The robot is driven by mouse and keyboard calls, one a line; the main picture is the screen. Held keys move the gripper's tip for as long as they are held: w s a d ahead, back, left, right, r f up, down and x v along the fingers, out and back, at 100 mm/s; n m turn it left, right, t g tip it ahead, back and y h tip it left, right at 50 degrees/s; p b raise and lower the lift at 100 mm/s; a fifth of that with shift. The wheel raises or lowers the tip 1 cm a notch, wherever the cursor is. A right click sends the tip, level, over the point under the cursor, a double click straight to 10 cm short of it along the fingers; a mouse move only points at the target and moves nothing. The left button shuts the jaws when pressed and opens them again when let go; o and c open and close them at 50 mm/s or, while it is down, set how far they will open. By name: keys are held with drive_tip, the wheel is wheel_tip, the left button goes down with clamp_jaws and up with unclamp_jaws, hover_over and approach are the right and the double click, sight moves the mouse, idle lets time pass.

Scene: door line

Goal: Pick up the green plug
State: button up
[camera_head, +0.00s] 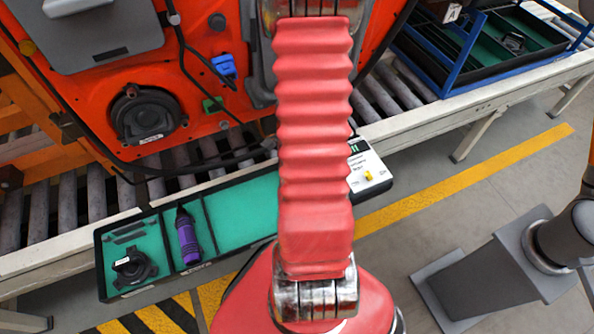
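A small green plug (212,104) is on the orange-red door panel (205,125), left of my arm. It lies at the lower part of the panel, below a blue plug (224,66). A black cable runs down towards the green plug from the top; whether the plug is seated or hanging loose is too small to tell. My red arm runs up the middle of the view and covers part of the door. My gripper is out of view, so its place relative to the plug does not show.
A black speaker (147,116) sits on the door left of the plug. Below, a green-lined tray (240,213) holds a purple-black tool (187,238) and a black round part (132,266). A blue-framed bin (440,75) stands on the roller conveyor at right. A grey pedestal (485,275) stands lower right.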

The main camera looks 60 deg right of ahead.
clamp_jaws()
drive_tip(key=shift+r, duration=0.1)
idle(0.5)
